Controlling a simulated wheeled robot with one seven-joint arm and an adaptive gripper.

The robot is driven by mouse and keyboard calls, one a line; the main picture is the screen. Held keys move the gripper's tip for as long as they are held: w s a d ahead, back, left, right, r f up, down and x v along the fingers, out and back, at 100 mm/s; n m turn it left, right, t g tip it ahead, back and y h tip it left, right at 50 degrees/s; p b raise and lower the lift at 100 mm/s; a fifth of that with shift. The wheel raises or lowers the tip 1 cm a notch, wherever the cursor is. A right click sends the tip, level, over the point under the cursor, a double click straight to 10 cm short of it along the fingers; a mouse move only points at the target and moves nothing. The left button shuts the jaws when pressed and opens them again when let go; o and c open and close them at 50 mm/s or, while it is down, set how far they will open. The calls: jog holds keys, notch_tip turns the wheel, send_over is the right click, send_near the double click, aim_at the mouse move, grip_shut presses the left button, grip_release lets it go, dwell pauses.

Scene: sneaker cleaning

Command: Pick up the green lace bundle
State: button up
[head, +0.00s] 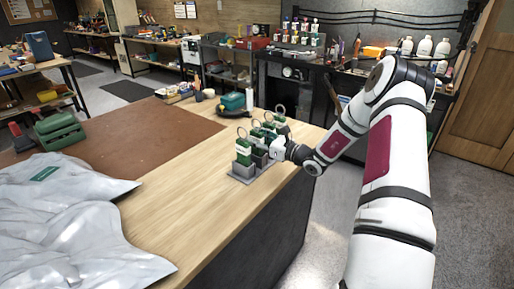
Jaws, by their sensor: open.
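A green lace bundle (243,152) with a loop on top stands upright in a grey holder (241,178) on the wooden bench. More small dark-green or dark items with loops stand in a row behind it, small and partly hidden by my gripper, so I cannot tell their colours well. My gripper (273,149) is at the holder's right side, beside the row. It is open. The fingertips are small and overlap the items, so I cannot tell whether they touch or surround any of them.
Grey-white plastic bags (75,225) cover the bench's front left. A brown mat (135,135) lies behind them, with a green box (60,131) at the left. A teal-and-orange tool (233,103) stands behind the holder. The wood in front of the holder is clear.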

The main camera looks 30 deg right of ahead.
grip_shut()
jog(key=shift+r, duration=0.1)
notch_tip(320, 180, up, 10)
jog(key=shift+f, duration=0.1)
dwell(0.5)
